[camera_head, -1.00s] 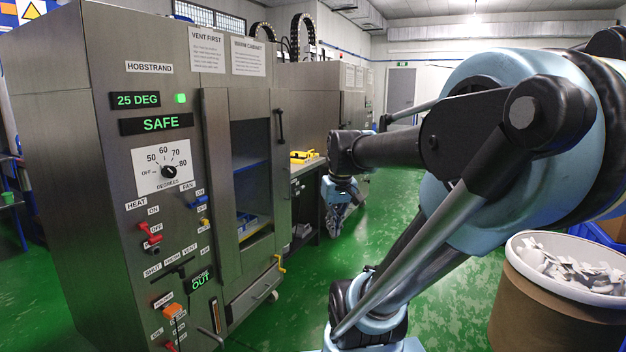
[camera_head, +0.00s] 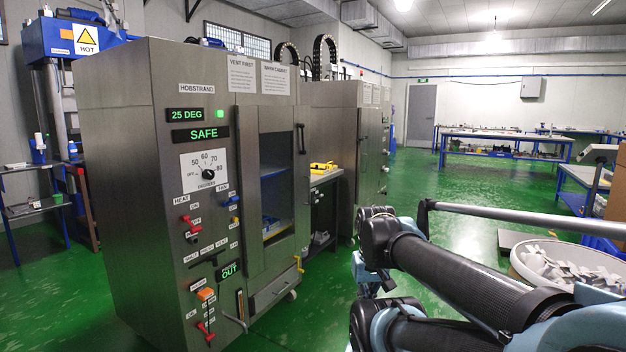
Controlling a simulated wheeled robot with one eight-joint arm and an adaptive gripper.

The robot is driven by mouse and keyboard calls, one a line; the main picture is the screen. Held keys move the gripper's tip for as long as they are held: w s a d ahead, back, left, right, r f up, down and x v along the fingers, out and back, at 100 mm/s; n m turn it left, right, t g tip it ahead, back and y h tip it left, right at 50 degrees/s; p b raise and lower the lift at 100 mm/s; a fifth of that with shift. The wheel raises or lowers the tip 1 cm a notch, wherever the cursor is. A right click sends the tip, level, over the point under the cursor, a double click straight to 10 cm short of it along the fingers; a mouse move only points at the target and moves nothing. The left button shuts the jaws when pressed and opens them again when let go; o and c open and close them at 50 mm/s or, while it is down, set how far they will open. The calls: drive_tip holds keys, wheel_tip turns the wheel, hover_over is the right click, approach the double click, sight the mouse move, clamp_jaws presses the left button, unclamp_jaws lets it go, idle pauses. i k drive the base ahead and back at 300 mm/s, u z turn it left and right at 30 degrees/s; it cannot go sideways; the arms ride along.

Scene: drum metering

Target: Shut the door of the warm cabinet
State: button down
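The warm cabinet (camera_head: 160,130) is a tall steel unit at the left of the head view. Its door (camera_head: 253,190) is a steel frame around a tall window opening on the front face, with a black upright handle (camera_head: 301,138) near its right edge. Blue shelves show inside through the opening. I cannot tell whether the door sits flush or stands slightly ajar. My arm reaches in from the lower right, to the right of the cabinet and apart from the door. My gripper's fingers cannot be made out; they are hidden behind my arm or out of view.
Switches, a dial and a protruding lower lever (camera_head: 236,322) are on the cabinet front. A drawer (camera_head: 272,293) is below the door. A bench with a yellow item (camera_head: 322,167) stands beyond. A drum of white pieces (camera_head: 570,265) is at right. Green floor is open beyond my arm.

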sight(252, 120)
drive_tip(key=u, duration=0.25)
drive_tip(key=i, duration=1.3)
drive_tip(key=z, duration=0.2)
